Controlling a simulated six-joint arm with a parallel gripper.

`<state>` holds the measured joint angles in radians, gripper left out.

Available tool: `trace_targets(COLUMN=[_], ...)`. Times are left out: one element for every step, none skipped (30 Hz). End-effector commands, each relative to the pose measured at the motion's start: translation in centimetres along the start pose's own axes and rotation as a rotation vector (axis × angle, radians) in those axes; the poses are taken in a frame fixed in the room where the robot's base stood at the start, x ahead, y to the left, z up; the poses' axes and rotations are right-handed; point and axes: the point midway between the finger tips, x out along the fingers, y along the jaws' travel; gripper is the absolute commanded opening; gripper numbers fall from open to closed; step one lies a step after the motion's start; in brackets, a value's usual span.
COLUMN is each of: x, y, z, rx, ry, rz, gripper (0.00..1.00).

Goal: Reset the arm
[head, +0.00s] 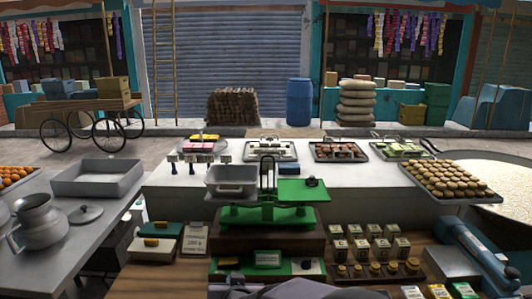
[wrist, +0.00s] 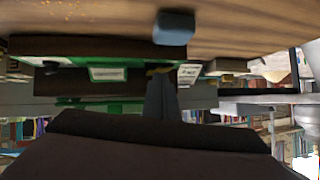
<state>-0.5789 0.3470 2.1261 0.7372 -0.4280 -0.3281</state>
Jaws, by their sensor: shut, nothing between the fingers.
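In the wrist view, which looks upside down, my gripper (wrist: 163,84) shows as a narrow grey shape rising from a dark body. Its fingers are together with nothing held between them. It points toward the wooden counter (wrist: 90,18) and the dark-and-green scale area (wrist: 100,50). In the head view, a dark grey part at the bottom edge seems to be my arm; the fingers cannot be made out there. The green balance scale (head: 266,216) stands in front of it, with a grey pan (head: 231,180) on the left and a green plate (head: 303,191) on the right.
Small labelled boxes (head: 372,232) and brass weights (head: 376,268) sit right of the scale. A blue device (head: 475,250) lies far right. A tray of sweets (head: 452,178) is beside a milk pan (head: 510,175). A metal pitcher (head: 38,222) and grey tray (head: 98,178) stand left.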

Motion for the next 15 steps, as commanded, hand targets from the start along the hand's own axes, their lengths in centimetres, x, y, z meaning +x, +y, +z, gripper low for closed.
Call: trace_targets(x=[-0.9, -1.6, -2.5, -3.3, -4.2, -5.5, -6.6, -7.8, -9.5, -10.8, -12.0, -13.7, -14.9, -16.0, -17.5], y=[2.1, 3.1, 4.4, 5.5, 6.6, 8.1, 9.2, 10.3, 11.8, 12.9, 13.8, 15.0, 15.8, 16.6, 17.4], z=[0.9, 1.7, 2.9, 3.9, 5.0, 6.4, 7.5, 8.7, 10.3, 11.4, 12.4, 13.7, 14.6, 15.4, 16.4], rx=[0.004, 0.002, 0.002, 0.001, 0.001, 0.003, 0.003, 0.006, 0.009, 0.011, 0.015, 0.019, 0.023, 0.026, 0.031], ry=[-0.069, -0.115, -0.178, -0.227, -0.278, -0.344, -0.396, -0.448, -0.517, -0.566, -0.611, -0.669, -0.711, -0.748, -0.796], rz=[-0.006, -0.011, -0.014, -0.014, -0.012, -0.005, 0.003, 0.012, 0.028, 0.041, 0.055, 0.074, 0.089, 0.104, 0.123], gripper=[0.0, 0.0, 0.0, 0.0, 0.0, 0.0, 0.0, 0.0, 0.0, 0.0, 0.0, 0.0, 0.0, 0.0, 0.0])
